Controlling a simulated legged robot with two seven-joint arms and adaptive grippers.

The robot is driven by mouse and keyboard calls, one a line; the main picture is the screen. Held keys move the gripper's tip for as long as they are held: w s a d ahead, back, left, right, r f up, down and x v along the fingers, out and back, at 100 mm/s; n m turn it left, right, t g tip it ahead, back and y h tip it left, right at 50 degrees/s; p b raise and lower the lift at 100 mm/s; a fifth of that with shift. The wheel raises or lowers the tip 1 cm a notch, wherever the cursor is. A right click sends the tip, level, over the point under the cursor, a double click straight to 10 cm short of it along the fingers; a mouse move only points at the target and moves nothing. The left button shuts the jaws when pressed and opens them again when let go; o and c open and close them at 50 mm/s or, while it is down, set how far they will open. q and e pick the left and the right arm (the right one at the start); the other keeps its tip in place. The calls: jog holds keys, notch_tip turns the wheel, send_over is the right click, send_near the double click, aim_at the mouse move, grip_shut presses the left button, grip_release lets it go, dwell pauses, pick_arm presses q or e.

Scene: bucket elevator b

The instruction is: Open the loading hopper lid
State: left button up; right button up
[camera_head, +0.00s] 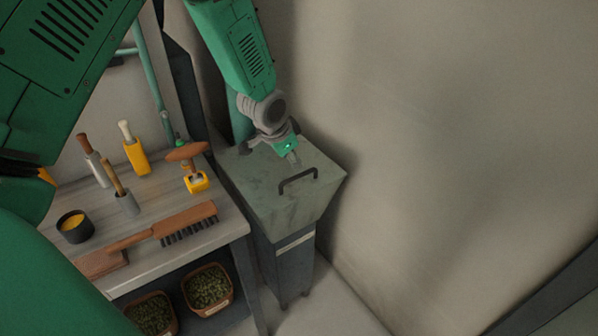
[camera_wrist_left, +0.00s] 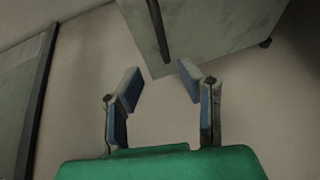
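The loading hopper (camera_head: 284,226) is a grey-green tapered box standing right of the workbench, against the wall. Its flat lid (camera_head: 257,182) lies shut on top, with a dark bar handle (camera_head: 298,179) near its front right part. My left gripper (camera_head: 268,153) is over the back part of the lid, behind the handle and apart from it. In the left wrist view the gripper (camera_wrist_left: 160,74) has its two fingers spread with nothing between them. The lid (camera_wrist_left: 215,25) and handle (camera_wrist_left: 158,28) show beyond the fingertips there. My right gripper is not in view.
The workbench (camera_head: 215,235) on the left holds a wooden brush (camera_head: 165,228), several handled tools and a dark cup (camera_head: 75,226). Crates of green material (camera_head: 207,288) sit beneath it. The bare wall (camera_head: 430,140) is close behind and right of the hopper.

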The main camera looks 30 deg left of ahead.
aim_at(297, 176)
pick_arm(q)
jog(key=x, duration=0.5)
jog(key=a+x, duration=0.1)
jog(key=x, duration=0.2)
jog(key=shift+f, duration=0.3)
jog(key=shift+w+d+f, duration=0.1)
jog(key=shift+w+f, duration=0.15)
jog(key=shift+f, duration=0.15)
jog(key=shift+d, duration=0.3)
grip_shut()
jog(key=shift+a, duration=0.15)
